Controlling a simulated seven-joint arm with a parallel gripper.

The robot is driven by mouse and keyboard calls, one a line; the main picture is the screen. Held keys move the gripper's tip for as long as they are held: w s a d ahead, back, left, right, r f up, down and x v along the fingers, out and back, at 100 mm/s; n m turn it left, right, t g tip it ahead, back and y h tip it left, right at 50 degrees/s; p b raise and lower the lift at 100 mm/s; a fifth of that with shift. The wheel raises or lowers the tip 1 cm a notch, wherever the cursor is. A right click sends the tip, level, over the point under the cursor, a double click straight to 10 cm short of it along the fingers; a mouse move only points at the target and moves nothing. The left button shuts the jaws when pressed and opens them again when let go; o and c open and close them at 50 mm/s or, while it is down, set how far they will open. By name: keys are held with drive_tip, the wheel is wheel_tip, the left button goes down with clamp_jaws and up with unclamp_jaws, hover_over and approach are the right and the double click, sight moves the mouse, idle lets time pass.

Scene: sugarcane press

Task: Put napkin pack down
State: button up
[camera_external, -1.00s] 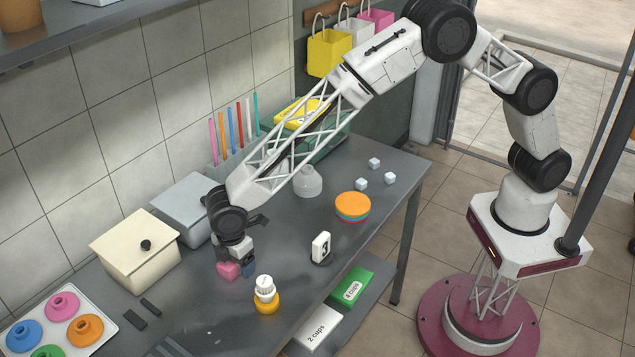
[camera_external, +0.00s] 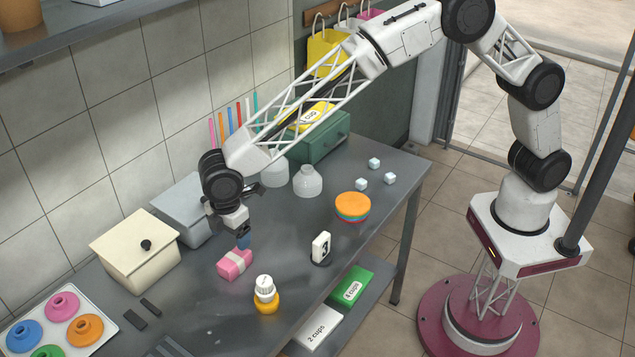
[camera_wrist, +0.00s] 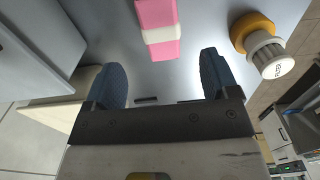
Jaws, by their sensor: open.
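The napkin pack (camera_external: 235,263) is a pink block with a pale band, lying on the grey table in front of the cream box. It also shows in the wrist view (camera_wrist: 160,35), at the top middle, beyond my fingertips. My gripper (camera_external: 243,241) is above and just behind the pack, apart from it. In the wrist view its two blue fingers (camera_wrist: 161,78) are spread wide with nothing between them.
A cream lidded box (camera_external: 135,255) and a grey box (camera_external: 185,203) stand along the wall. A number stand (camera_external: 320,247) and stacked coloured discs (camera_external: 352,206) are farther right. Table between them is clear.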

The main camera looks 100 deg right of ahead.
drive_tip(key=shift+r, duration=1.1)
drive_tip(key=shift+s+r, duration=0.1)
drive_tip(key=s+d+r+m, duration=0.1)
drive_tip(key=s+d+r, duration=0.2)
drive_tip(key=s+r, duration=0.55)
drive_tip(key=s+d+r+m+t, duration=0.15)
drive_tip(key=s+d+r, duration=0.3)
drive_tip(key=s, duration=0.65)
drive_tip(key=s+d+r+m, duration=0.2)
drive_tip(key=s+r, duration=0.6)
drive_tip(key=s, duration=0.1)
drive_tip(key=s+d+f+m, duration=0.1)
drive_tip(key=s+d+m, duration=0.1)
drive_tip(key=s, duration=1.6)
drive_tip(key=s+d+f+m+t, duration=0.1)
drive_tip(key=s+d+m, duration=0.1)
drive_tip(key=s, duration=1.6)
drive_tip(key=shift+s+d+f+m, duration=0.15)
drive_tip(key=shift+s+d+m, duration=0.25)
drive_tip(key=shift+d, duration=0.5)
